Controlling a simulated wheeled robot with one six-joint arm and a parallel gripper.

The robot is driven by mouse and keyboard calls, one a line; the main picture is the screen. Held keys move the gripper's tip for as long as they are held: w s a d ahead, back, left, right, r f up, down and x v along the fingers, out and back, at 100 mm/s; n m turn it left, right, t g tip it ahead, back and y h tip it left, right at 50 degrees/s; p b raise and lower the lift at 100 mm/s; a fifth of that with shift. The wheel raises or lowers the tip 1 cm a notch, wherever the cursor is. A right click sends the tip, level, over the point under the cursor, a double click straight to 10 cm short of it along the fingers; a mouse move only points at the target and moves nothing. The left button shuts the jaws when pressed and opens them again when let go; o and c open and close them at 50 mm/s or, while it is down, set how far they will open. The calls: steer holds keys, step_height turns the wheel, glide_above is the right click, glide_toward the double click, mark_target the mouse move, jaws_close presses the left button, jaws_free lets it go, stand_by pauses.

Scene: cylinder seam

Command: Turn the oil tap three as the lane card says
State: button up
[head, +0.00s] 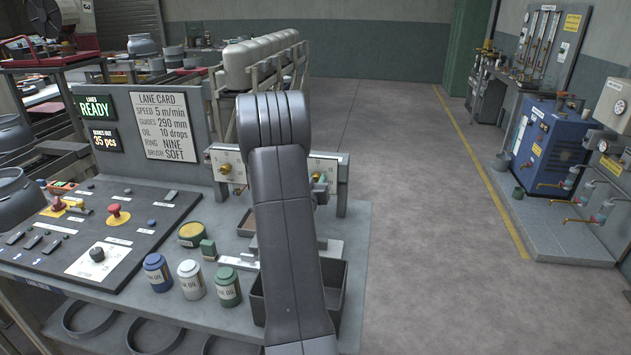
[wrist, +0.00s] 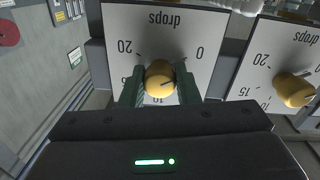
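In the wrist view a yellow tap knob (wrist: 159,80) sits on a white dial plate (wrist: 125,22) marked "drops", with 0, 20, 15 and 10 upside down. My gripper (wrist: 160,78) has its two dark green fingers on both sides of this knob, apparently touching it. A dark mark shows on the knob, but I cannot read its setting surely. A second knob (wrist: 294,90) and plate are at right. In the head view the lane card (head: 165,125) reads "OIL 10 drops". My arm hides my gripper and the middle of the tap row; a left knob (head: 226,169) shows.
The console (head: 105,235) has a red button (head: 115,212) and several switches. Oil cans (head: 190,280) and a dark bin (head: 334,285) stand below the taps. Floor (head: 420,200) to the right is clear, up to a blue machine (head: 548,145).

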steer(key=shift+f+m+b, duration=0.2)
steer(key=shift+m+b, duration=0.1)
steer(key=shift+b, duration=0.85)
steer(key=m+b, duration=0.2)
steer(key=b, duration=0.1)
steer(key=shift+f+m+b, duration=0.15)
steer(key=shift+m+b, duration=0.15)
steer(key=shift+b, duration=0.1)
steer(key=m+b, duration=0.3)
steer(key=b, duration=0.1)
steer(key=shift+m+b, duration=0.3)
steer(key=m+b, duration=0.4)
steer(key=m+y+b, duration=0.1)
steer(key=m+b, duration=0.4)
steer(key=m, duration=0.1)
steer(key=shift+m, duration=0.3)
steer(key=m+b, duration=0.2)
steer(key=m, duration=0.1)
steer(key=m+b, duration=0.1)
steer(key=m, duration=0.1)
steer(key=shift+r, duration=0.25)
steer(key=shift+m, duration=0.4)
